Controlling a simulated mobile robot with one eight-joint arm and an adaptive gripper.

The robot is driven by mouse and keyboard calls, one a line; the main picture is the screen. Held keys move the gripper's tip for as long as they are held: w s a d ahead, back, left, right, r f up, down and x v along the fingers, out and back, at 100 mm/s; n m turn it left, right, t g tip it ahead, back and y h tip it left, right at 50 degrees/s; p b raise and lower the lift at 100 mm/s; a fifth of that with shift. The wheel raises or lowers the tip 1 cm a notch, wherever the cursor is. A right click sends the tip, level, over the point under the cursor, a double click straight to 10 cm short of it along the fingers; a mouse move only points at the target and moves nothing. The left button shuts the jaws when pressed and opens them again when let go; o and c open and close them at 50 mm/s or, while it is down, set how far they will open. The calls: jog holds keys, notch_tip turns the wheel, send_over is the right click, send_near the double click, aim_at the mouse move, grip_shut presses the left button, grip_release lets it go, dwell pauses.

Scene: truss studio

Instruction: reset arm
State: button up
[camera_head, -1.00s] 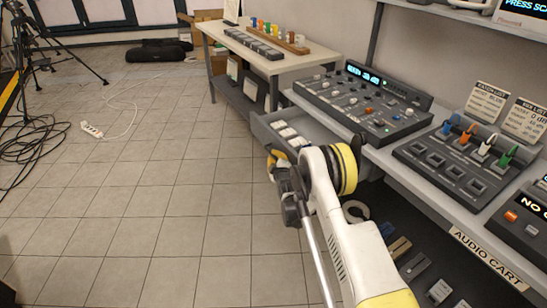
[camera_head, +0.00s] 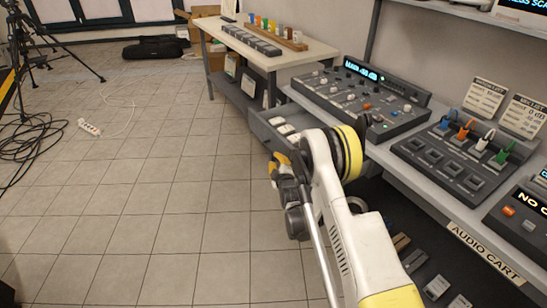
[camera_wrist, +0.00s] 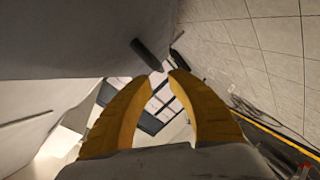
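My gripper (camera_head: 279,160) shows in the head view as a small yellow part beyond my arm's dark wrist links, in front of the cart's open drawer (camera_head: 262,128). My white arm with yellow bands reaches up from the bottom right and partly hides the drawer. In the wrist view, the two yellow fingers of my gripper (camera_wrist: 162,76) stand apart with a gap between their tips. Nothing is held between them.
The audio cart (camera_head: 408,178) with a mixer (camera_head: 362,98) and a patch unit (camera_head: 452,158) stands close on the right. A table (camera_head: 295,57) is behind it. The middle floor is clear.

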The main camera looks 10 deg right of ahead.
jog(key=shift+s, duration=0.15)
jog(key=shift+r, duration=0.1)
notch_tip(320, 180, up, 13)
jog(key=s+m+g, duration=0.2)
jog(key=s+a+r+m+g, duration=0.1)
jog(key=s+r+m+g, duration=0.15)
jog(key=s+r, duration=0.9)
jog(key=s+r+m+g, duration=0.1)
jog(key=s+m+g, duration=0.3)
jog(key=s, duration=2.8)
jog(key=m, duration=0.3)
jog(key=shift+s+a+r, duration=0.15)
jog(key=shift+r, duration=0.25)
